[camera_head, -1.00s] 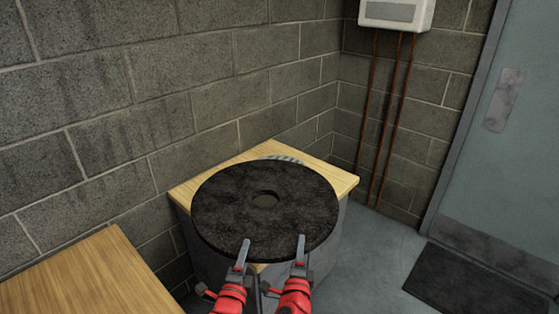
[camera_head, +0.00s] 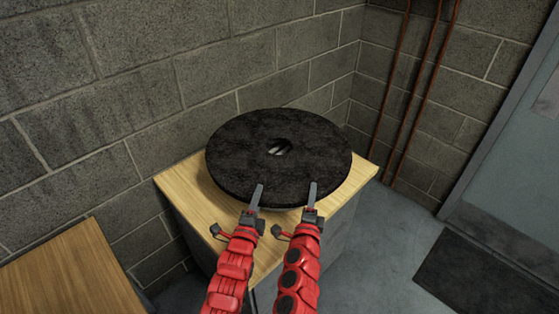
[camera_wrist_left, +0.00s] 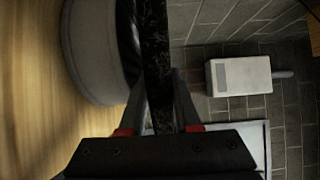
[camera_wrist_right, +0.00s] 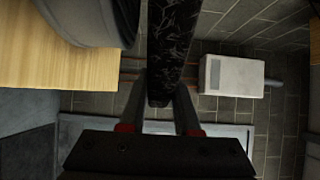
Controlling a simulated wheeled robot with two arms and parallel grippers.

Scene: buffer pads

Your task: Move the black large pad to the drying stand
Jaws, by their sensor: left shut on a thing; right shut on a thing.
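The black large pad (camera_head: 235,165) is a speckled dark disc with a centre hole. It is held roughly level above a wooden-topped cabinet in the head view. My left gripper (camera_head: 257,198) and my right gripper (camera_head: 311,198) are side by side, both shut on its near rim. The pad shows edge-on between the fingers in the left wrist view (camera_wrist_left: 158,70) and the right wrist view (camera_wrist_right: 170,50). A round grey stand (camera_wrist_left: 95,55) sits on the wooden top beneath the pad, also in the right wrist view (camera_wrist_right: 90,20). The pad mostly hides it in the head view.
The cabinet's wooden top (camera_head: 190,190) stands against a block wall (camera_head: 150,80). Another wooden surface (camera_head: 65,275) is at the lower left. Pipes (camera_head: 395,100) run down the corner.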

